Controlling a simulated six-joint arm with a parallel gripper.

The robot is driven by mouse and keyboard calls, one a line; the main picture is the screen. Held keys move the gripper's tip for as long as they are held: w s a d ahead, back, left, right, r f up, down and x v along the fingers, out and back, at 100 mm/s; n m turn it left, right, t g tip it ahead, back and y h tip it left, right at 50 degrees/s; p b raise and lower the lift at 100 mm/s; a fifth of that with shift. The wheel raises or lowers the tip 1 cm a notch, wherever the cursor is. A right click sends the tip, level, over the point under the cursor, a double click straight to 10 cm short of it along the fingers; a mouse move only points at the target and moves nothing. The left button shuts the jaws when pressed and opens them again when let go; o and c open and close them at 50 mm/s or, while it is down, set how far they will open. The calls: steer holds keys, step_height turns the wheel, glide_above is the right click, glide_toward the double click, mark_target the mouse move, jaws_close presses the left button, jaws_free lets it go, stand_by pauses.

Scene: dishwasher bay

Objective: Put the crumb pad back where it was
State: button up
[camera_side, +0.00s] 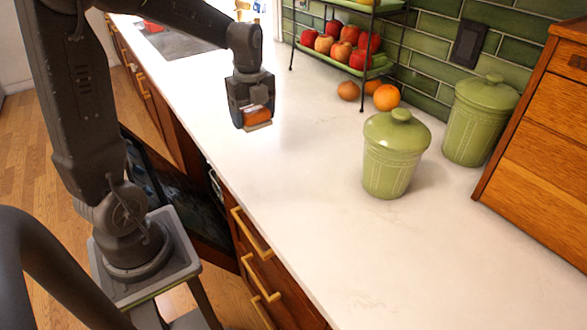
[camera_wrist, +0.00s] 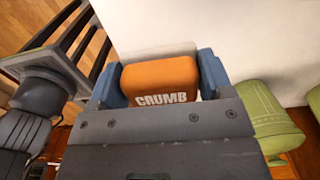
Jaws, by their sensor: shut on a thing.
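The crumb pad is an orange block with white "CRUMB" lettering (camera_wrist: 160,78) in the wrist view, with a pale layer along its far side. In the side view the crumb pad (camera_side: 257,116) shows low between the jaws. My gripper (camera_side: 256,122) is shut on it, with the blue fingers at its two ends in the wrist view (camera_wrist: 160,82). The gripper points down near the white counter (camera_side: 300,190). I cannot tell how large the gap between pad and counter is.
Two green lidded canisters (camera_side: 391,155) (camera_side: 478,120) and a wooden cabinet (camera_side: 540,140) stand to the right. A tiered rack of apples (camera_side: 340,48) and loose oranges (camera_side: 386,97) are at the back. A sink (camera_side: 180,42) lies at the far left. The middle counter is clear.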

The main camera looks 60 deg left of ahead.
steer(key=shift+s+a+r, duration=0.15)
steer(key=shift+s+a, duration=0.45)
steer(key=shift+a, duration=0.35)
glide_above(292, 167)
step_height(292, 167, down, 7)
steer(key=shift+s+f, duration=0.1)
steer(key=shift+s, duration=0.05)
steer(key=shift+f, duration=1.85)
steer(key=shift+f, duration=0.1)
steer(key=o, duration=0.9)
